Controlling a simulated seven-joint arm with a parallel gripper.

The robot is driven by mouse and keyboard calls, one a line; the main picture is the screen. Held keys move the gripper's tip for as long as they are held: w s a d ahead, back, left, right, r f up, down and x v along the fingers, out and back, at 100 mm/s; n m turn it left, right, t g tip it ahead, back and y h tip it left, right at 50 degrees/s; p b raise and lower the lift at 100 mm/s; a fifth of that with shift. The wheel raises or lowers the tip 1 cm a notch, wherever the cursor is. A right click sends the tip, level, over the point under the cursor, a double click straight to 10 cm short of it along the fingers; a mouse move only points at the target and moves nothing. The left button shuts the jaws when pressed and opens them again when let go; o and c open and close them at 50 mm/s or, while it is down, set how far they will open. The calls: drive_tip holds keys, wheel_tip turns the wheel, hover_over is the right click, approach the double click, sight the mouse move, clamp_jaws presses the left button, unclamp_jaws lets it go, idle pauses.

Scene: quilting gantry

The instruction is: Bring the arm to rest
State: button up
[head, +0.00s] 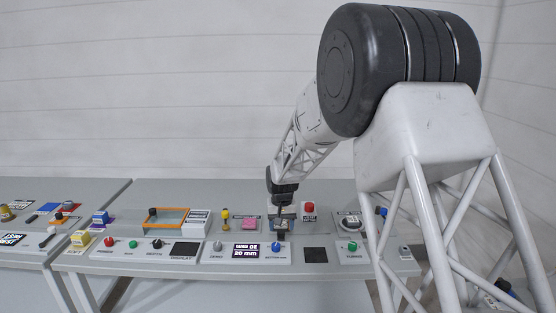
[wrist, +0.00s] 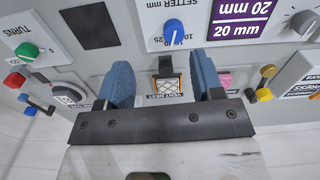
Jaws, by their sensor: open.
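My arm reaches down from the upper right of the head view to the console. My gripper (head: 281,224) is over the middle part of the console, behind a panel with a blue knob (head: 276,246). In the wrist view my gripper (wrist: 163,78) shows two blue fingers spread apart, with no object held between them. Beyond the gap is a small nest with an orange edge and a label (wrist: 168,87). The blue knob (wrist: 174,28) is beyond the fingertips. I cannot tell how high the fingertips are above the console.
The grey console (head: 130,262) carries several knobs and panels. A purple 20 mm display (head: 246,250) is left of the blue knob. A pink block (head: 249,224), a red button (head: 309,208) and an orange-framed tray (head: 166,218) stand near. The space above the console's left is clear.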

drive_tip(key=s+d+r+t, duration=0.1)
drive_tip(key=s+d+r, duration=0.5)
drive_tip(key=s+r, duration=0.45)
drive_tip(key=s+d+r, duration=0.5)
drive_tip(key=s+r, duration=0.2)
drive_tip(key=s, duration=0.6)
drive_tip(key=s+d, duration=0.3)
drive_tip(key=s, duration=1)
drive_tip(key=s+d+m+t, duration=0.1)
drive_tip(key=s+d, duration=0.2)
drive_tip(key=s, duration=1.1)
drive_tip(key=shift+s+d+r, duration=0.15)
drive_tip(key=shift+s+d, duration=0.05)
